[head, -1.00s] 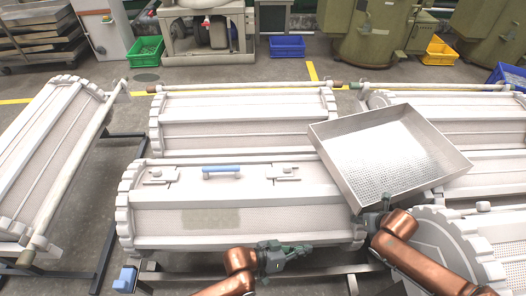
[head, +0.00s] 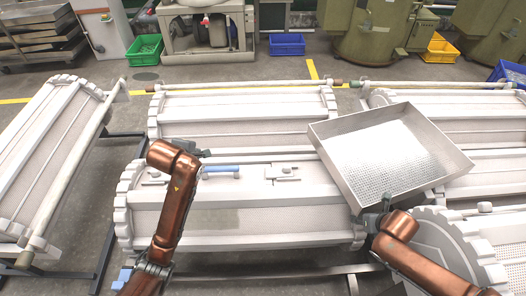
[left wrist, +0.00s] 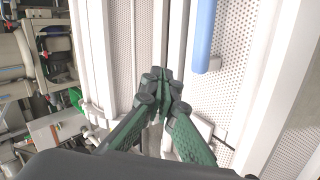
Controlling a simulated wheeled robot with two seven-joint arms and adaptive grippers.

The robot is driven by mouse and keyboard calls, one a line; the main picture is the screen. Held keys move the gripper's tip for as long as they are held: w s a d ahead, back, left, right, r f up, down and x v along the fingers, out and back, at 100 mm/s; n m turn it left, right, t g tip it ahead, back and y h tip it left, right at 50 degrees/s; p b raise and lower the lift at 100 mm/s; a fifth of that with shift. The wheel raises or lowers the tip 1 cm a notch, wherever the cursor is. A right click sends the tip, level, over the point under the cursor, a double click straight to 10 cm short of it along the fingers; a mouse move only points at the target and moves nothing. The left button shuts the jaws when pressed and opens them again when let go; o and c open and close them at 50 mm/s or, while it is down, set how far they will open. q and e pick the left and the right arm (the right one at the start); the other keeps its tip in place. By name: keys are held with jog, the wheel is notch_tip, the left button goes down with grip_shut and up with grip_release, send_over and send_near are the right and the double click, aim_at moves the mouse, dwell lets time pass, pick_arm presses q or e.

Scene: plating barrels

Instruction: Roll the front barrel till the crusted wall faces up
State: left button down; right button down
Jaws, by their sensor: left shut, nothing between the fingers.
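The front barrel (head: 290,200) is a pale ribbed drum lying across the rack, with a lid, two latches and a blue handle (head: 222,169) on its upper side. A greyish-brown crusted patch (head: 216,219) is on its wall facing me, partly hidden behind my left arm. My left gripper (head: 200,153) is above the barrel's far upper edge, left of the handle. In the left wrist view its green fingers (left wrist: 162,85) are closed and empty over the barrel, beside the blue handle (left wrist: 204,35). My right gripper (head: 378,212) is shut on the near corner of a perforated metal tray (head: 345,178).
The tray is tilted over the barrel's right end. A rail (head: 270,271) runs in front. Open floor shows between the left and front barrels.

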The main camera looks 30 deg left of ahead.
pick_arm(q)
jog(key=s+a+n+g, duration=0.1)
jog(key=s+a+n, duration=0.2)
jog(key=s, duration=0.1)
jog(key=x, duration=1.3)
jog(key=shift+s+a+f, duration=0.2)
jog(key=shift+a+f, duration=0.15)
pick_arm(e)
jog(key=shift+w+d, duration=0.1)
jog(key=shift+d, duration=0.2)
pick_arm(q)
jog(key=shift+w+a+f, duration=0.1)
jog(key=shift+w+f, duration=0.05)
jog(key=shift+f, duration=0.05)
pick_arm(e)
jog(key=shift+r, duration=0.1)
